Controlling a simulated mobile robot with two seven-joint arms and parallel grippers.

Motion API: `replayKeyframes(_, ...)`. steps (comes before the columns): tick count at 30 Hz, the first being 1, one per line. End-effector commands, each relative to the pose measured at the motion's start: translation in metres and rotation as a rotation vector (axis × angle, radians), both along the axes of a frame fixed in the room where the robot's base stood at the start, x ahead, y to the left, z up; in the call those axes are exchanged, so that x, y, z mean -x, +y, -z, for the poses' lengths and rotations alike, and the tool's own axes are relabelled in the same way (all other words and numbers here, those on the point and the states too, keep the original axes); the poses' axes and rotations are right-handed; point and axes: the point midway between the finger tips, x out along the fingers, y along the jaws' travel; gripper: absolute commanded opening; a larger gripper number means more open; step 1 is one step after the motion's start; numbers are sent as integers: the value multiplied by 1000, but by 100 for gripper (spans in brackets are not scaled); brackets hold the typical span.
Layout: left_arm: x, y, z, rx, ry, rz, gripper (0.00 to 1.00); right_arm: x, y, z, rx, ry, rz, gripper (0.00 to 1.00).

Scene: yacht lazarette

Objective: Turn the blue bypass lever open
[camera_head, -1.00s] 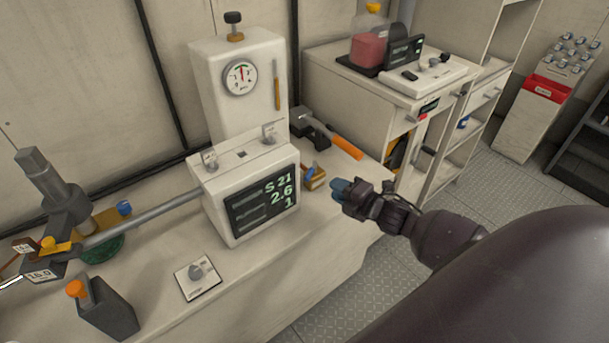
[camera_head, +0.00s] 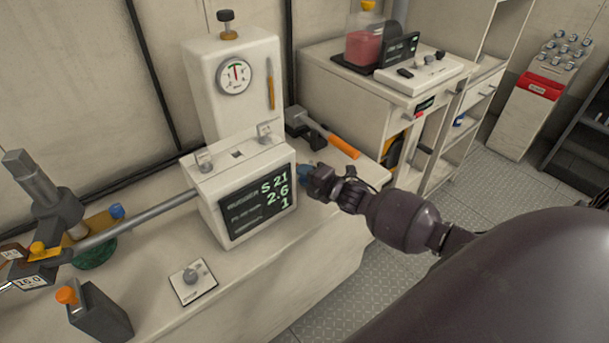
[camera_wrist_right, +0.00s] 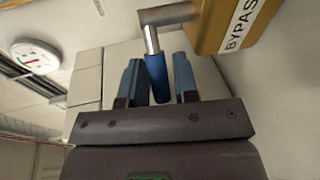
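The blue bypass lever (camera_wrist_right: 156,76) shows in the right wrist view as a blue grip on a metal rod. The rod meets a grey arm at the yellow-brown valve body (camera_wrist_right: 235,22) marked "BYPAS", its last letters cut off. My right gripper (camera_wrist_right: 158,62) is open, with one blue finger on each side of the lever and gaps visible between. In the head view, my right gripper (camera_head: 306,174) is just right of the display unit and hides the lever and valve. My left gripper is not in view.
The display unit (camera_head: 255,203) stands close left of my right gripper. A dial knob plate (camera_head: 193,282) sits at the front of the bench. The gauge (camera_head: 234,77) is on the white tower behind.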

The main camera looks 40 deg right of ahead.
Motion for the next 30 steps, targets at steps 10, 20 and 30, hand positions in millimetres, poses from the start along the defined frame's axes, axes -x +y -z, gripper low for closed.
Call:
replayKeyframes(10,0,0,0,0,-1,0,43,-1,0,0,0,-1,0,17)
replayKeyframes(20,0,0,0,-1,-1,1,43,-1,0,0,0,0,-1,0)
replayKeyframes(30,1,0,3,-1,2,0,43,2,-3,0,5,0,-70,0)
